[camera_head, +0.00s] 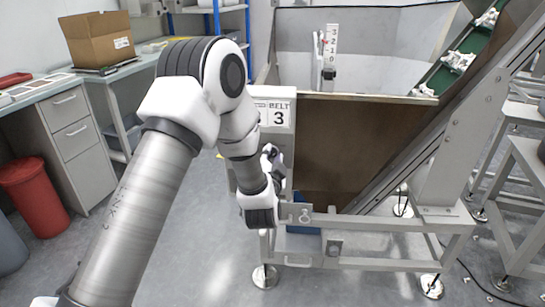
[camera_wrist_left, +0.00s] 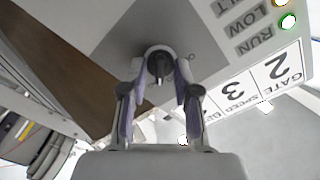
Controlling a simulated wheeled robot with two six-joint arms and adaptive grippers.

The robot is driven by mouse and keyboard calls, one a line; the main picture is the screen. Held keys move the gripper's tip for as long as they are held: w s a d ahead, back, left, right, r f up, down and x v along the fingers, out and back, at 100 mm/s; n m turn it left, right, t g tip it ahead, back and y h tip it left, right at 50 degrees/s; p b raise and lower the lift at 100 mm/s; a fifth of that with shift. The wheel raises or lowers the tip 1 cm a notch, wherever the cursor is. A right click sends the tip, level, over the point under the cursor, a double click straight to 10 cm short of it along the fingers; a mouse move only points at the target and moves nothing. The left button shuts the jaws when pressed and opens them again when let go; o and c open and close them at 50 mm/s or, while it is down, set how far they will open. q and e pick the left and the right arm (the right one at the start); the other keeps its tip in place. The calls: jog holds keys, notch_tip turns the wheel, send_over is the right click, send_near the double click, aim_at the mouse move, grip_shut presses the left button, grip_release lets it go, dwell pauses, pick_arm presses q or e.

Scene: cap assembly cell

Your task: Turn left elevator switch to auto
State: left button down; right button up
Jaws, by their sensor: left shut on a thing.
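The elevator's control box (camera_head: 283,92) is a pale panel on the front left of the elevator, partly hidden behind my left arm. In the left wrist view its face (camera_wrist_left: 211,12) fills the top, and a dark round switch (camera_wrist_left: 159,58) with a pointed knob sits on a grey plate. My left gripper (camera_head: 273,160) is at the box; in the left wrist view its fingers (camera_wrist_left: 160,80) are on both sides of the switch knob, shut on it. The position labels of this switch are hidden or not readable. My right gripper is out of view.
The box carries a green lamp (camera_wrist_left: 288,22) and number labels (camera_wrist_left: 236,90). The brown elevator hopper (camera_head: 350,140) and its steel frame (camera_head: 390,225) stand right of my gripper. A cardboard box (camera_head: 97,38) and a red bin (camera_head: 35,195) are at left. Floor between is clear.

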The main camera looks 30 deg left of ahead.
pick_arm(q)
jog(key=shift+n, duration=0.3)
jog(key=n, duration=0.4)
jog(key=shift+s+a+n+b, duration=0.15)
jog(key=shift+n+b, duration=0.55)
jog(key=shift+n, duration=1.3)
jog(key=shift+r, duration=0.1)
jog(key=c, duration=0.9)
grip_release()
